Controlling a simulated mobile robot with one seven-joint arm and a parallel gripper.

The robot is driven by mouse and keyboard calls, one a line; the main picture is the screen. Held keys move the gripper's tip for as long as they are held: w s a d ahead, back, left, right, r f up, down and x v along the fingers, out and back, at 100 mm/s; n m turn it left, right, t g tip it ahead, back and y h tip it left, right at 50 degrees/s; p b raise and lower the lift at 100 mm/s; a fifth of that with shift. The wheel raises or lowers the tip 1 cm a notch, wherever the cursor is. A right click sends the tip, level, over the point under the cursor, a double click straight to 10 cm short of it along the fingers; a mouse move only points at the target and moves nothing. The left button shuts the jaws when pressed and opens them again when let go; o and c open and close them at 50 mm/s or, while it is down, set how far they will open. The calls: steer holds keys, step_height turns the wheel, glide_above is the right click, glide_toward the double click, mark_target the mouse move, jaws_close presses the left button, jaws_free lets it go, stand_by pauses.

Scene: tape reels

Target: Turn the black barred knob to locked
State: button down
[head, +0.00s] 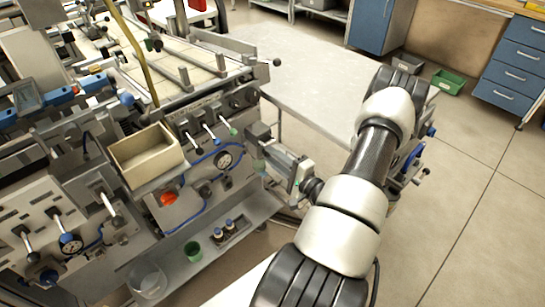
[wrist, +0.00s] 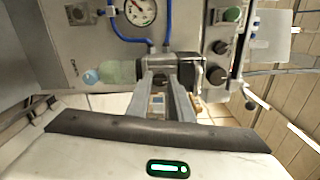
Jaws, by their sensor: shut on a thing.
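The black barred knob (wrist: 166,79) sits on a dark unit (wrist: 192,68) at the front of the machine panel. My gripper (wrist: 168,82) reaches straight at it, and its two fingers are closed on the knob from both sides. The fingers hide most of the knob, so I cannot read which way its bar points. In the head view my gripper (head: 272,152) is at the right end of the panel, and the knob itself is too hidden to make out.
A translucent green bowl (wrist: 118,71) with a blue tip (wrist: 90,77) adjoins the dark unit. A gauge (wrist: 140,10), blue hose and other black knobs (wrist: 216,76) are close by. A cream bin (head: 145,156) stands left on the machine.

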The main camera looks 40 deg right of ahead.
steer(key=c, duration=1.6)
jaws_free()
steer(key=shift+s, duration=0.1)
steer(key=s, duration=0.5)
steer(key=s+d, duration=0.1)
steer(key=s, duration=0.5)
steer(key=s+p, duration=0.1)
steer(key=s, duration=0.5)
steer(key=shift+s+d, duration=0.15)
steer(key=shift+d, duration=0.05)
